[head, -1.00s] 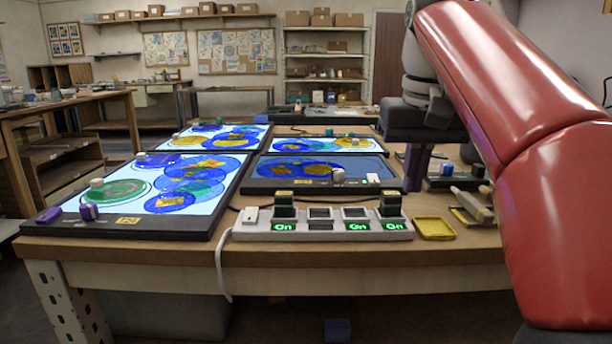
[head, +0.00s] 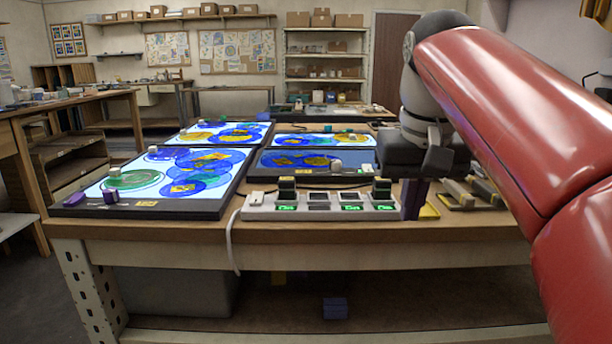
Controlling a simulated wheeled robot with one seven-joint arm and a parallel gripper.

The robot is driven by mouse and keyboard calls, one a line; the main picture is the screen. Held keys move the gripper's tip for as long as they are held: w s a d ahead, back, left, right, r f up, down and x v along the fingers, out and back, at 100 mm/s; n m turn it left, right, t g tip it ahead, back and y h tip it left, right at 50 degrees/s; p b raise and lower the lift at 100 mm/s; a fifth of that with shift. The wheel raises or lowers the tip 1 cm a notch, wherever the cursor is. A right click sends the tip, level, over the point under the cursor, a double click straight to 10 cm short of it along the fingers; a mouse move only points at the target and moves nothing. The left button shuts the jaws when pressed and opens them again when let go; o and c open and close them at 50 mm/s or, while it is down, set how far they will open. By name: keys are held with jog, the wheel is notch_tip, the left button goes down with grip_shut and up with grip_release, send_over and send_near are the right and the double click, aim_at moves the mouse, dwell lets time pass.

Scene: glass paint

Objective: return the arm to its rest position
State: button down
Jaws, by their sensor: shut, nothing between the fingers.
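My red arm comes in from the right side of the head view. My gripper (head: 413,212) hangs from the dark wrist and points down. Its fingers are together with nothing between them.
Lit panels with blue, yellow and green glass circles (head: 125,180) cover the left and middle of the table (head: 300,232). A darker panel (head: 268,168) lies behind the strip. Small tools (head: 460,195) lie on the right. A cluttered side bench (head: 95,98) stands at left.

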jog(key=s+f+t, duration=0.1)
jog(key=s+f, duration=0.5)
jog(key=f, duration=0.6)
jog(key=s+f+t, duration=0.2)
jog(key=s+f, duration=0.5)
jog(key=f, duration=0.5)
jog(key=shift+d, duration=0.3)
jog(key=shift+r, duration=0.1)
